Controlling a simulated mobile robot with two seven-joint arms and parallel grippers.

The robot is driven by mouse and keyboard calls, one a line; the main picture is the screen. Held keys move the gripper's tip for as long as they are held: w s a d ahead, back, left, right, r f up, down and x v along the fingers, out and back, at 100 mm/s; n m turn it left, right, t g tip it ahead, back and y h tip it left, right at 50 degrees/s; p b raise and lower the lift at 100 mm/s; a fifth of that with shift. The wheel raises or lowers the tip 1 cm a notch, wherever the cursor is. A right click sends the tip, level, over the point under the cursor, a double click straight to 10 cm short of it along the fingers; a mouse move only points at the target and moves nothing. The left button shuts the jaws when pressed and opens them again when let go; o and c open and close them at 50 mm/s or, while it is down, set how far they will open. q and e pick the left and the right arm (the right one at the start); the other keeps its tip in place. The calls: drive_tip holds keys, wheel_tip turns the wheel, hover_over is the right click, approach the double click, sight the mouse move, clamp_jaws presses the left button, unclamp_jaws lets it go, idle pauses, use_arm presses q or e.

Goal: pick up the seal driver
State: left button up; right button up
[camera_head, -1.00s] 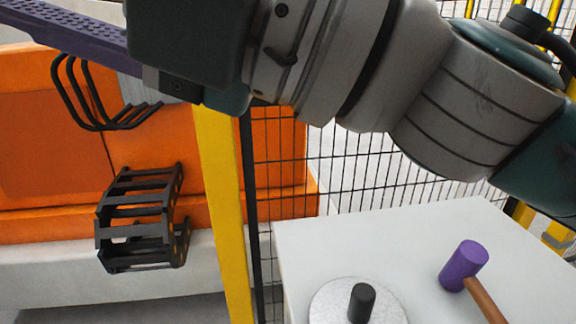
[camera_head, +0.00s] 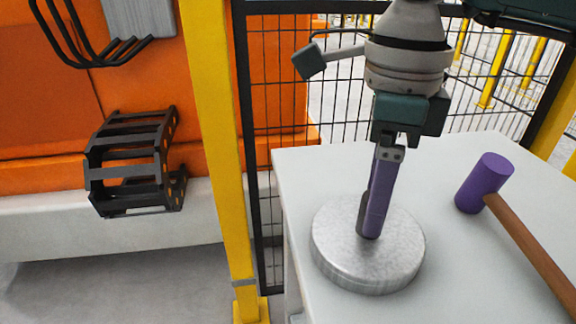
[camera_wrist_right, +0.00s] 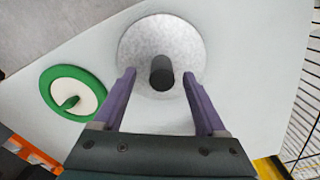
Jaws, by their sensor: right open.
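The seal driver (camera_head: 335,245) is a round silver disc with an upright black knob, lying flat on the white table. In the right wrist view its disc (camera_wrist_right: 135,45) and black knob (camera_wrist_right: 162,73) are in plain sight. My right gripper (camera_head: 374,225) points down over the disc with its purple fingers. In the right wrist view the gripper (camera_wrist_right: 160,78) is open, one finger left and one right of the knob, with gaps on both sides. In the head view a finger hides most of the knob. My left gripper is in neither view.
A mallet with a purple head (camera_head: 485,183) lies right of the disc on the white table (camera_head: 450,285). A green-rimmed white disc (camera_wrist_right: 88,104) shows in the wrist view. A yellow post (camera_head: 215,150) and black mesh fence (camera_head: 285,100) stand beside and behind the table.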

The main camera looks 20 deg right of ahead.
sight(386, 263)
wheel_tip(386, 263, down, 6)
drive_tip(key=shift+w+d+r, duration=0.1)
drive_tip(key=shift+r, duration=0.15)
clamp_jaws()
idle(0.6)
drive_tip(key=shift+r, duration=0.1)
